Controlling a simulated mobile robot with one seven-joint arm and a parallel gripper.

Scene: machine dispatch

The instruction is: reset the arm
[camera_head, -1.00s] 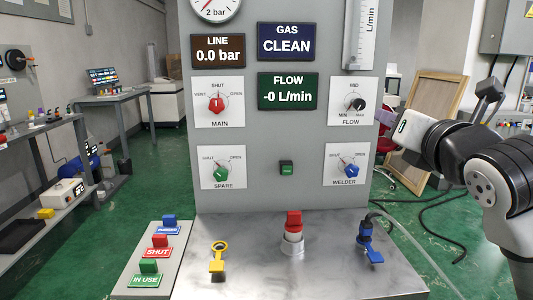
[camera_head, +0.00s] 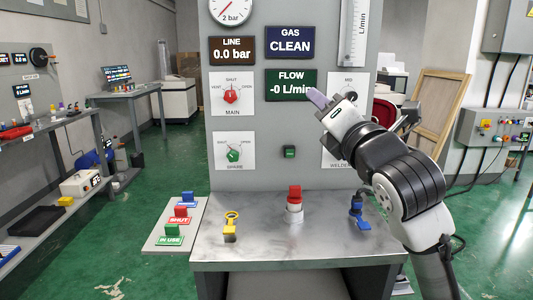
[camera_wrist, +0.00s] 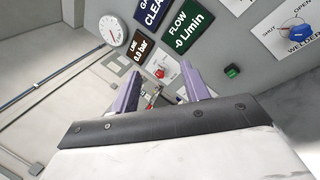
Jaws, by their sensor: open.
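My gripper (camera_head: 318,97) is raised in front of the right part of the grey panel (camera_head: 262,178), near the flow display (camera_head: 291,84). Its two purple fingers (camera_wrist: 160,92) stand apart in the wrist view with nothing between them. In the head view my arm hides most of the flow and welder knobs. The red main knob (camera_head: 231,96) points up at SHUT. The green spare knob (camera_head: 233,155) and a small green button (camera_head: 290,152) are in sight. The welder knob (camera_wrist: 298,32) shows blue in the wrist view.
A metal bench (camera_head: 260,245) below the panel bears a yellow key-like piece (camera_head: 230,229), a red-capped button (camera_head: 294,198) and a blue fitting (camera_head: 358,212). A side plate (camera_head: 160,237) carries blue, red and green tags. Shelves (camera_head: 55,205) stand left, a wooden frame (camera_head: 440,105) right.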

